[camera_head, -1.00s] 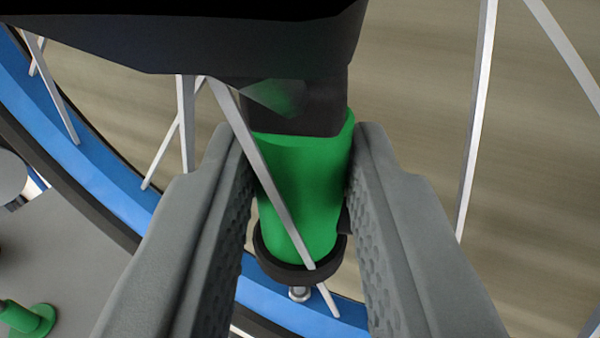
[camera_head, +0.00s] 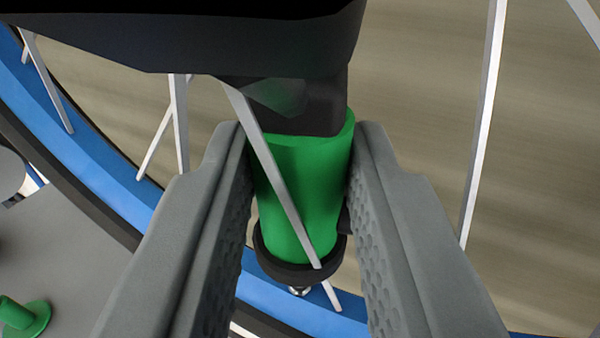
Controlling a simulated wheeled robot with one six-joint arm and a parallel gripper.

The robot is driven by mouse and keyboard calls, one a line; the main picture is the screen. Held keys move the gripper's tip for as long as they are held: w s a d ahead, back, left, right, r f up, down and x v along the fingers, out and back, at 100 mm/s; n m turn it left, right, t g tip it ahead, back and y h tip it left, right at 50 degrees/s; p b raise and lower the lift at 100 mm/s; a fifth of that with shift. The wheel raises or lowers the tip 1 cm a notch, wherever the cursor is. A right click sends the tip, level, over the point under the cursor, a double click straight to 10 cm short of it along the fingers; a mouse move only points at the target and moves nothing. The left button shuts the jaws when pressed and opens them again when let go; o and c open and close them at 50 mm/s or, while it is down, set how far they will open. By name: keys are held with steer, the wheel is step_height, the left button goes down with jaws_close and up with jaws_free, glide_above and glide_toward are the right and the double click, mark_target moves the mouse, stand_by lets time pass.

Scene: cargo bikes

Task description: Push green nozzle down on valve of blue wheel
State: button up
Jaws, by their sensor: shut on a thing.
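My gripper (camera_head: 300,205) is shut on the green nozzle (camera_head: 310,180), with one grey finger on each side of it. The nozzle has a black collar (camera_head: 300,272) at its lower end. The blue wheel (camera_head: 110,175) runs from the upper left to the bottom right. The metal valve (camera_head: 299,291) shows as a small piece just below the collar, at the blue rim. The collar hides most of the valve, so I cannot tell how far the nozzle sits on it.
A thin spoke (camera_head: 262,150) crosses in front of the nozzle. Other spokes (camera_head: 482,130) stand left and right of the gripper. A green round part (camera_head: 25,318) lies on the grey surface (camera_head: 90,265) at the lower left.

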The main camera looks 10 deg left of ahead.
steer(key=o, duration=1)
steer(key=shift+o, duration=0.4)
steer(key=s+d, duration=0.1)
steer(key=s, duration=0.9)
steer(key=shift+d+r, duration=0.15)
steer(key=shift+r, duration=0.05)
stand_by(0.5)
